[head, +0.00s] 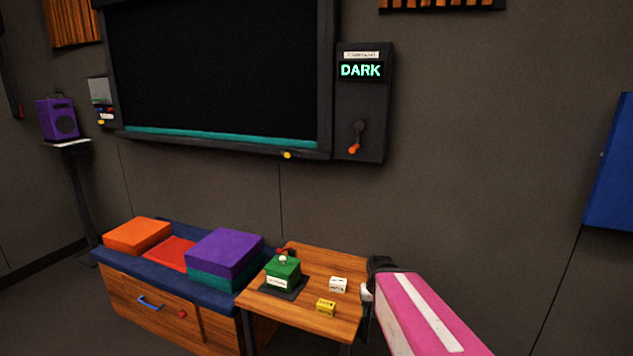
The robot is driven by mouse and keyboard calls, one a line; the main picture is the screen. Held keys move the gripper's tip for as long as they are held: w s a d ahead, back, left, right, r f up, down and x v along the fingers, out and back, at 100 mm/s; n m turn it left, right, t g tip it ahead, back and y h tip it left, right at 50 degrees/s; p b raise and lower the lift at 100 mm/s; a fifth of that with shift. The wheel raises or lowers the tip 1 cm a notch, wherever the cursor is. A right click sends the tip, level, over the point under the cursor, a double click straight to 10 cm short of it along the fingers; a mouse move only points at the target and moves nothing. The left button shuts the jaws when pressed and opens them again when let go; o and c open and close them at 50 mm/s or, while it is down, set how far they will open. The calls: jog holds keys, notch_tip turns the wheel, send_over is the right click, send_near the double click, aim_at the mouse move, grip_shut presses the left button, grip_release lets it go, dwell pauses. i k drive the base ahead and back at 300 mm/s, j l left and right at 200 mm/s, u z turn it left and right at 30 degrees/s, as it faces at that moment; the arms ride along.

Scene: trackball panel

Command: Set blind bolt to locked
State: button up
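A dark wall panel (362,105) to the right of the large black framed pane (220,65) has a lit display (361,70) reading "DARK". Below the display is a small crank (357,137) with an orange handle end, pointing down and slightly left. A small yellow knob (288,155) sits on the pane's lower frame edge; I cannot tell whether it is the blind bolt, nor its setting. My gripper (368,291) is low in the view, at the small table's right edge, well below the panel and knob. It is partly hidden, so its opening is unclear.
A cushioned wooden bench (155,302) stands left. A purple speaker (58,118) stands far left.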

aim_at(287, 154)
jog(key=l+u, duration=0.4)
jog(key=l, duration=0.25)
jog(key=l+u, duration=0.35)
jog(key=l, duration=0.35)
